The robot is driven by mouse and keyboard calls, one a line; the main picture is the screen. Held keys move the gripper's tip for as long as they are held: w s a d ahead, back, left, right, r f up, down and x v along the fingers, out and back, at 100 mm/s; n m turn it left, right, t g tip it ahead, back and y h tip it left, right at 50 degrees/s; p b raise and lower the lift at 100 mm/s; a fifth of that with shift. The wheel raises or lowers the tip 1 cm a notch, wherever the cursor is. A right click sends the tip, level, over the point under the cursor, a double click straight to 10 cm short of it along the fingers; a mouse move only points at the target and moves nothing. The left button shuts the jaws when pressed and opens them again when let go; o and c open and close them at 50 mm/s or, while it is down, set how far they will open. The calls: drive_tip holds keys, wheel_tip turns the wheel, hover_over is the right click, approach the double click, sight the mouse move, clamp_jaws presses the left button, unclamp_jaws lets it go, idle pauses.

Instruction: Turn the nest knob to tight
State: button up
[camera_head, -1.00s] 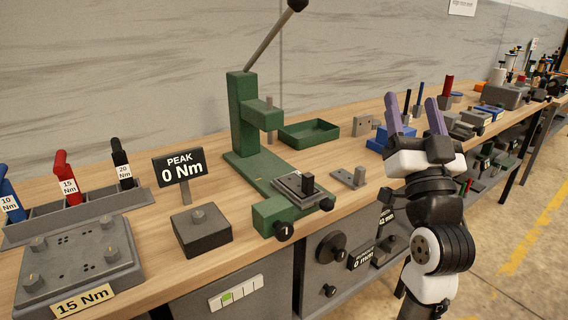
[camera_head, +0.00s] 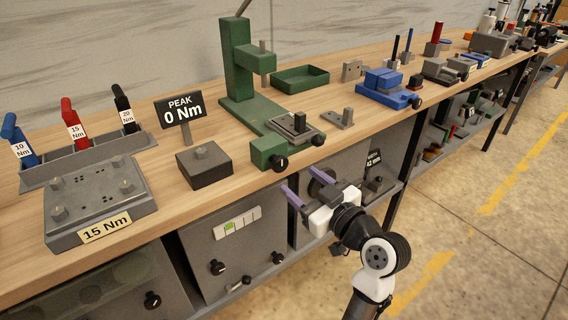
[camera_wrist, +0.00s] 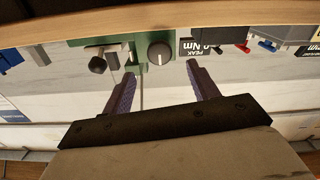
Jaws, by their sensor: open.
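The green arbor press (camera_head: 237,62) stands on the bench with a grey nest plate (camera_head: 294,128) on its base. A round black knob (camera_head: 279,163) with a pale pointer line sits on the front of its green block; it also shows in the wrist view (camera_wrist: 159,54). A second dark knob (camera_head: 318,140) is at the nest plate's right edge and shows in the wrist view (camera_wrist: 97,64). No tight or loose marking is readable. My gripper (camera_head: 299,180) is open and empty, in front of and below the pointer knob. In the wrist view the knob appears between the purple fingertips (camera_wrist: 161,70), apart from them.
A grey block (camera_head: 203,167) and the PEAK 0 Nm sign (camera_head: 180,108) stand left of the press. A green tray (camera_head: 300,78) is behind it, and a blue vise (camera_head: 388,90) to the right. The bench's front edge and lower shelf are close to my arm.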

sight(282, 165)
drive_tip(key=p+x, duration=0.1)
drive_tip(key=x, duration=0.6)
drive_tip(key=c, duration=1)
